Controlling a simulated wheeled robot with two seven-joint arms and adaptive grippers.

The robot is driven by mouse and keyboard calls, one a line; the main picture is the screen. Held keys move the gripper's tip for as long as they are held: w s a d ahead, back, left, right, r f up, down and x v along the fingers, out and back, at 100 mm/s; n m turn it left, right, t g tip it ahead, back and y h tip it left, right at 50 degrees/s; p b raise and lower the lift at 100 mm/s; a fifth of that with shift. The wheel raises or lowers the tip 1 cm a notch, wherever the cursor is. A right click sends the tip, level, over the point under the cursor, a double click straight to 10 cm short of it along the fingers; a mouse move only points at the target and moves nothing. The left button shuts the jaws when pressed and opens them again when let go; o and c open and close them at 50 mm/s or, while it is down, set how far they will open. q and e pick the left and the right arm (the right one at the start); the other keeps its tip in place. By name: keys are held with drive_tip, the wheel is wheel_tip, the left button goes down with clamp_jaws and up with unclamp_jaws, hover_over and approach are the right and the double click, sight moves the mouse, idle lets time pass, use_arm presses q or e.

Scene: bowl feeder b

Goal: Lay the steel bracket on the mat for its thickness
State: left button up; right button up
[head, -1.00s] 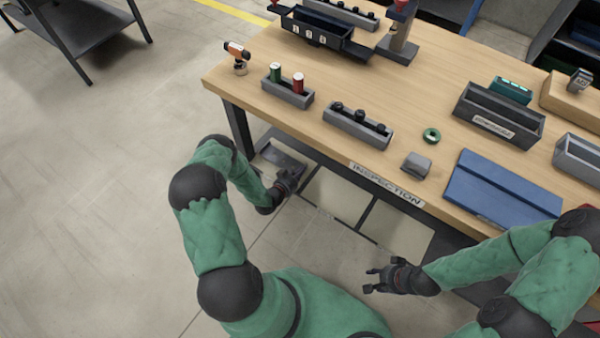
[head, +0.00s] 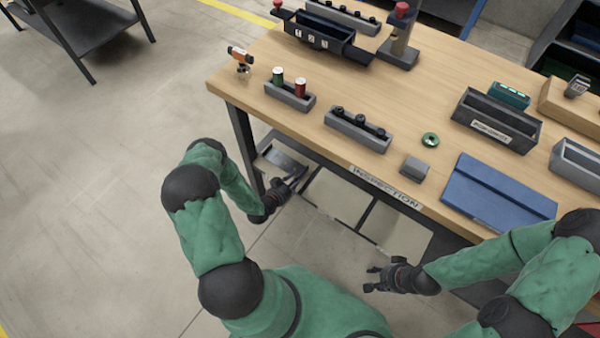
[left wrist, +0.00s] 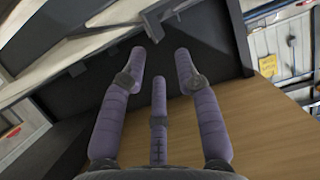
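A small grey metal piece (head: 415,168), which looks like the steel bracket, lies on the wooden table near its front edge. Its exact shape is too small to tell. The blue mat (head: 480,196) lies flat to its right, apart from it and bare. My left gripper (head: 296,177) is beyond the table's front edge, left of the INSPECTION label and well away from the grey piece. In the left wrist view its fingers (left wrist: 160,72) are spread with nothing between them. My right gripper (head: 371,278) is open and empty in front of the table, below the grey piece.
A green ring (head: 430,139) lies just behind the grey piece. A grey holder with black knobs (head: 358,130) stands to its left, and a dark labelled bin (head: 496,122) behind the mat. The table's front edge (head: 330,160) lies between my left gripper and the tabletop.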

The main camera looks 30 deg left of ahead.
use_arm(q)
drive_tip(key=p+v, duration=0.2)
drive_tip(key=v, duration=0.5)
drive_tip(key=d+r+n+g+h, duration=0.15)
drive_tip(key=d+g, duration=0.55)
drive_tip(key=d, duration=0.7)
drive_tip(key=s+d+r+n+g, duration=0.1)
drive_tip(key=s+d+r+g, duration=0.2)
drive_tip(key=s+d, duration=0.2)
drive_tip(key=s+d+r+g+h, duration=0.1)
drive_tip(key=s+d+r+g, duration=0.2)
drive_tip(key=s, duration=0.5)
drive_tip(key=shift+s+d+n+g, duration=0.15)
drive_tip(key=shift+d+n+g, duration=0.2)
drive_tip(key=shift+d, duration=0.55)
drive_tip(key=shift+h, duration=0.25)
drive_tip(key=shift+r+p, duration=0.9)
drive_tip(key=shift+p, duration=0.05)
